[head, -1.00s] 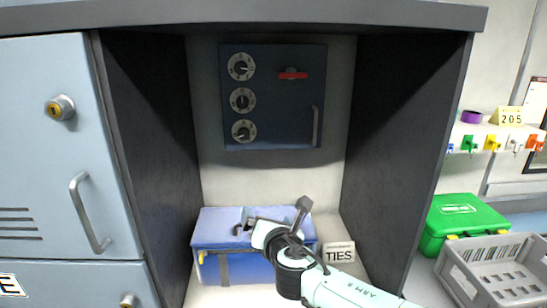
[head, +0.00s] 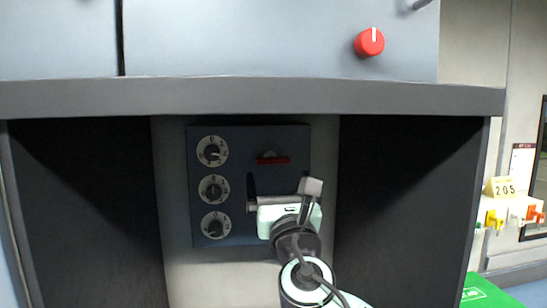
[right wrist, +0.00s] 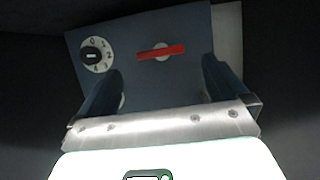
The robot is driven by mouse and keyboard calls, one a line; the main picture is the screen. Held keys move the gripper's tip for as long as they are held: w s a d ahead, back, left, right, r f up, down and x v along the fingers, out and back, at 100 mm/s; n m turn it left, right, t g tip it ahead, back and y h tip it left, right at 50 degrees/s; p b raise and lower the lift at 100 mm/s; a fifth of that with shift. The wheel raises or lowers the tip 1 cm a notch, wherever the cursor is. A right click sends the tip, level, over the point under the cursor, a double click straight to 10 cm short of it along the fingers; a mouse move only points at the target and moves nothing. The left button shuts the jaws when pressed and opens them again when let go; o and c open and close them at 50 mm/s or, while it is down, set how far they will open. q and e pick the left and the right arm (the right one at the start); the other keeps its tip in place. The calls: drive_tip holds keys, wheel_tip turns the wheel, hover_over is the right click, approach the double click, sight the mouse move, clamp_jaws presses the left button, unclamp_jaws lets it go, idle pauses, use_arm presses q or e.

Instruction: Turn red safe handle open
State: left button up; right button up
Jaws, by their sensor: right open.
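The red safe handle (head: 272,160) lies level on the upper right of the dark blue safe door (head: 236,140). In the right wrist view the red handle (right wrist: 161,53) shows ahead, between and beyond my fingers. My right gripper (head: 279,184) is in front of the safe, just below the handle in the head view; it also shows in the right wrist view (right wrist: 161,82). It is open and empty, and apart from the handle as far as I can tell. My left gripper is not in view.
Three white-ringed dials, the top one (head: 212,151) among them, run down the safe's left side. Dark side walls (head: 400,200) flank the recess. A shelf edge (head: 250,97) crosses above, with a red knob (head: 369,43) over it. A green case (head: 485,292) stands at lower right.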

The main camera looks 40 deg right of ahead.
sight(273, 161)
drive_tip(key=p+x, duration=0.2)
drive_tip(key=x, duration=0.5)
drive_tip(key=shift+w+d, duration=0.1)
drive_tip(key=shift+w, duration=0.15)
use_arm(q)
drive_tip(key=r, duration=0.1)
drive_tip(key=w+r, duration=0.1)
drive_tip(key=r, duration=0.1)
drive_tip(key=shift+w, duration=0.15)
use_arm(e)
drive_tip(key=c, duration=1)
